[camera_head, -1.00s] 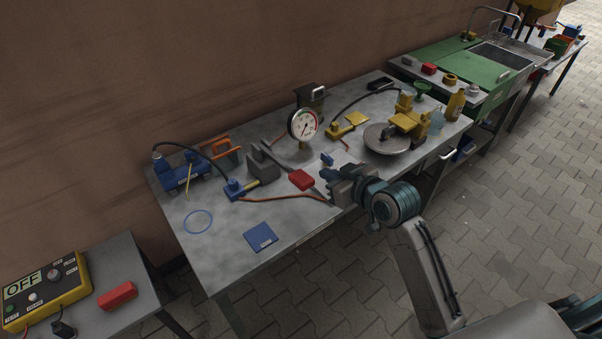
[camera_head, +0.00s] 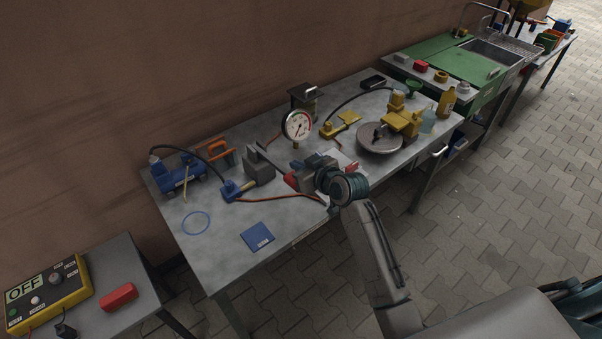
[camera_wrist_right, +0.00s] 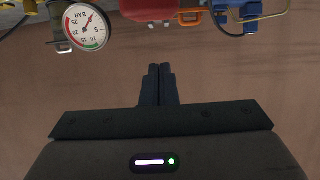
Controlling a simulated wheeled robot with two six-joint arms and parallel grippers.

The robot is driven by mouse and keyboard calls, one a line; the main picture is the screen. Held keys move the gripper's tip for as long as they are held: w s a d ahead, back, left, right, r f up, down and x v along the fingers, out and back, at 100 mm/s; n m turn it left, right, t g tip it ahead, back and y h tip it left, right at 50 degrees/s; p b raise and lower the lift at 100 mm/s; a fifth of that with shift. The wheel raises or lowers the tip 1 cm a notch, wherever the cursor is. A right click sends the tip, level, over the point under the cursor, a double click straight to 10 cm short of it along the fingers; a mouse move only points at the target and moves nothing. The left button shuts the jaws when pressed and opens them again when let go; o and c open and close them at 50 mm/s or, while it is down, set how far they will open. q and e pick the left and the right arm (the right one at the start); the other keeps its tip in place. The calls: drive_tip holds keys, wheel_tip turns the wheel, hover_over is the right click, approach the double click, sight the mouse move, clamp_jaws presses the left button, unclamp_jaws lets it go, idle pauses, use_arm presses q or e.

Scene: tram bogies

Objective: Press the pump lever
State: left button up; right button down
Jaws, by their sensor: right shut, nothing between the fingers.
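No part I can name for certain as the pump lever shows. A white round gauge (camera_head: 297,125) stands on the workbench (camera_head: 215,255), and a dark box (camera_head: 303,96) with a handle on top is behind it. My right gripper (camera_head: 298,174) is shut and empty over the bench, in front of the gauge, beside a red block (camera_head: 291,181) that it partly hides. In the right wrist view, the shut fingers (camera_wrist_right: 158,84) point toward the red block (camera_wrist_right: 165,10), and the gauge (camera_wrist_right: 87,27) is at the upper left. Contact cannot be told. My left gripper is not in view.
A grey vise-like block (camera_head: 258,169), a blue unit (camera_head: 178,175) with a hose and an orange-handled tool (camera_head: 216,152) are on the left. Yellow parts (camera_head: 401,120) and a round disc (camera_head: 379,140) are on the right.

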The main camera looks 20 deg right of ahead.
drive_tip(key=f, duration=0.1)
drive_tip(key=s+f, duration=0.1)
drive_tip(key=f, duration=0.1)
drive_tip(key=shift+d+f+p, duration=0.2)
drive_tip(key=shift+f+p, duration=0.1)
drive_tip(key=shift+p, duration=0.1)
drive_tip(key=shift+f, duration=0.1)
